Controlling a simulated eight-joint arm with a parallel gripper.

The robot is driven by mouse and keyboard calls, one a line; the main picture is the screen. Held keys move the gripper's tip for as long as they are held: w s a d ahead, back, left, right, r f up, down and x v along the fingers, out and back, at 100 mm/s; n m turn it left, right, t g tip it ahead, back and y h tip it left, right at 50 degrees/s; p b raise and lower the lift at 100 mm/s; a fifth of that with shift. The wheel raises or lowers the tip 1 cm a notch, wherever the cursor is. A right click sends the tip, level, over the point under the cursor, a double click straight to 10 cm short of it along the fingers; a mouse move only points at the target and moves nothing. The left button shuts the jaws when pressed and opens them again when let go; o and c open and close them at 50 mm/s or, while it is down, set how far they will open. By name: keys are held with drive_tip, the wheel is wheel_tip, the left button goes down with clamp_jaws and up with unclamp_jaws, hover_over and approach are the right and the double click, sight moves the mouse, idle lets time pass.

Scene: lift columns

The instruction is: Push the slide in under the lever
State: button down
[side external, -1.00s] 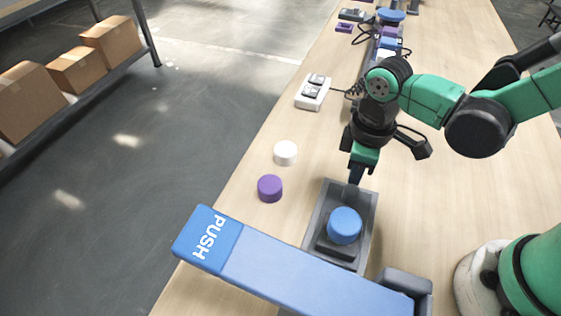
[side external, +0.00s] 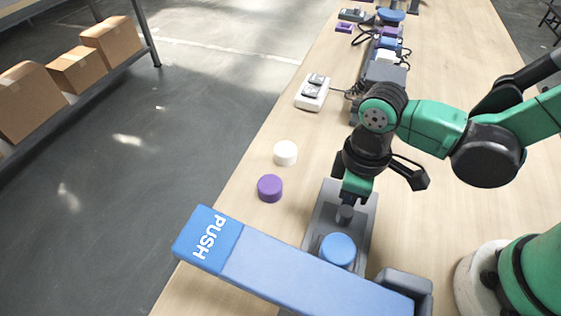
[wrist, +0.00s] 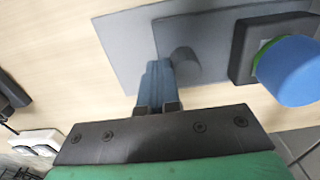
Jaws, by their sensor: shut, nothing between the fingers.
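The slide (side external: 322,236) is a grey plate in a grey track (side external: 364,226). It carries a short grey post (side external: 345,214) and a blue round cap (side external: 338,250). In the wrist view the cap (wrist: 290,70) sits on a black block (wrist: 248,42), and the post (wrist: 185,66) stands beside my fingertips. The blue lever (side external: 310,275), its end marked PUSH, crosses over the track's near end and hides the block's lower part. My gripper (side external: 350,197) is shut and empty, low behind the post on the side away from the lever. Whether it touches the post is unclear.
A white puck (side external: 285,153) and a purple puck (side external: 270,188) stand left of the track. A white switch box (side external: 313,92) and other devices lie farther back. The lever's grey mount (side external: 408,284) is at near right.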

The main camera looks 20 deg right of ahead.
sight(342, 230)
drive_tip(key=shift+s+a, duration=2.2)
drive_tip(key=shift+w+d, duration=0.2)
drive_tip(key=shift+r, duration=3)
